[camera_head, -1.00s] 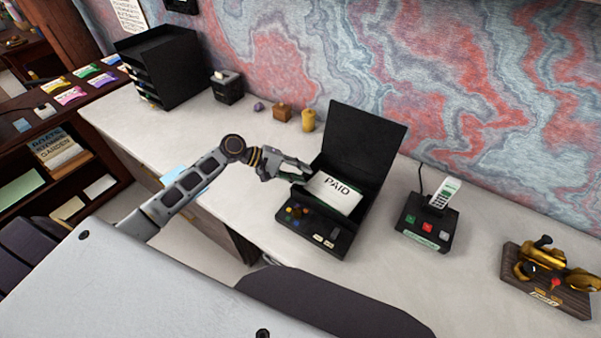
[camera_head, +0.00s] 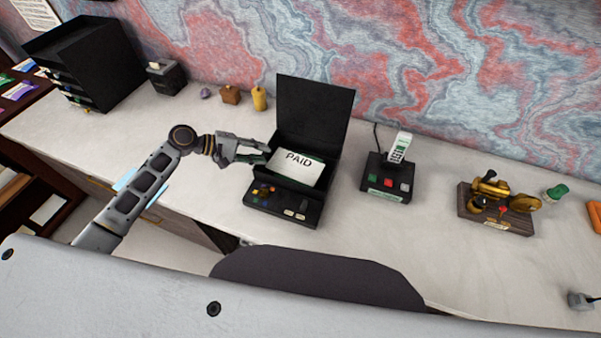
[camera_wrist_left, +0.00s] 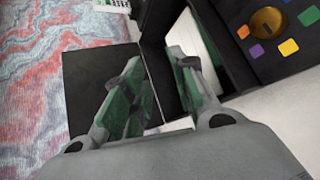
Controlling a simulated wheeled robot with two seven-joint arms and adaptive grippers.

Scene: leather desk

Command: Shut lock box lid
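The black lock box (camera_head: 284,206) stands on the desk with its lid (camera_head: 314,112) raised upright at the back. A white card marked PAID (camera_head: 297,167) lies in it, behind a front panel with coloured buttons. My left gripper (camera_head: 266,153) is at the left side of the box, pointing at its opening. In the left wrist view its two green-padded fingers (camera_wrist_left: 160,85) are spread apart with nothing held between them. The lid (camera_wrist_left: 88,80) shows behind the left finger there, and the button panel (camera_wrist_left: 272,45) is at the upper right. My right gripper is not in view.
A phone on a black base (camera_head: 387,182) stands right of the box. A brass device on a wooden base (camera_head: 496,213) is farther right. A dark chair back (camera_head: 315,277) is in front.

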